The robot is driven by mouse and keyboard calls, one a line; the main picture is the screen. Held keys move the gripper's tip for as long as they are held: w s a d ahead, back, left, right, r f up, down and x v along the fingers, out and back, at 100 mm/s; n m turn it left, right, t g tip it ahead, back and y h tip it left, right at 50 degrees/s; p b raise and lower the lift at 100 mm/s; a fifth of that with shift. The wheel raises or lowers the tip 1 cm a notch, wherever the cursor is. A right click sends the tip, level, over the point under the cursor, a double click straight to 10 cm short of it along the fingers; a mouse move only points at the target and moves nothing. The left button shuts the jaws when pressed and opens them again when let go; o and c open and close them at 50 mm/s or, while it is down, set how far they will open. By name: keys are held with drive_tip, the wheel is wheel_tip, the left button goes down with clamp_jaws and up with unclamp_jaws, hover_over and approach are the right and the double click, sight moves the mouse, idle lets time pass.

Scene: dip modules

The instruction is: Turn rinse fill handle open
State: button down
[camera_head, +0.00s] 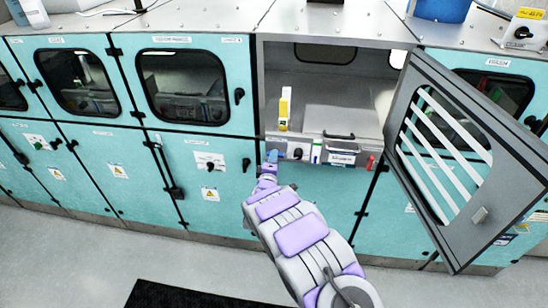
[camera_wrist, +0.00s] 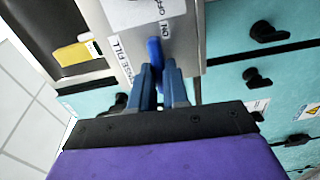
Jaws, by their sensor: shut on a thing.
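The rinse fill handle is a blue lever (camera_wrist: 154,50) on a grey panel in the wrist view, beside a label that partly reads "SE FILL". My gripper (camera_wrist: 162,75) has its two blue fingers on either side of the lever and is shut on it. The lower part of the lever is hidden between the fingers. In the head view my gripper (camera_head: 271,158) is at the left end of the control panel, below the open compartment; the handle is too small to make out there.
A grey-framed door (camera_head: 455,150) stands open at the right. A black knob (camera_head: 298,153) and a small drawer (camera_head: 342,157) sit right of my gripper. Teal cabinets line the wall; a black mat (camera_head: 190,295) lies on the floor.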

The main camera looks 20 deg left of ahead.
drive_tip(key=shift+s+a+f+n, duration=0.15)
drive_tip(key=shift+a+f+n, duration=0.05)
drive_tip(key=shift+n, duration=0.3)
drive_tip(key=c, duration=1.5)
unclamp_jaws()
drive_tip(key=o, duration=0.4)
drive_tip(key=shift+a, duration=0.25)
drive_tip(key=v, duration=1.7)
drive_tip(key=shift+d, duration=0.15)
drive_tip(key=shift+b, duration=0.3)
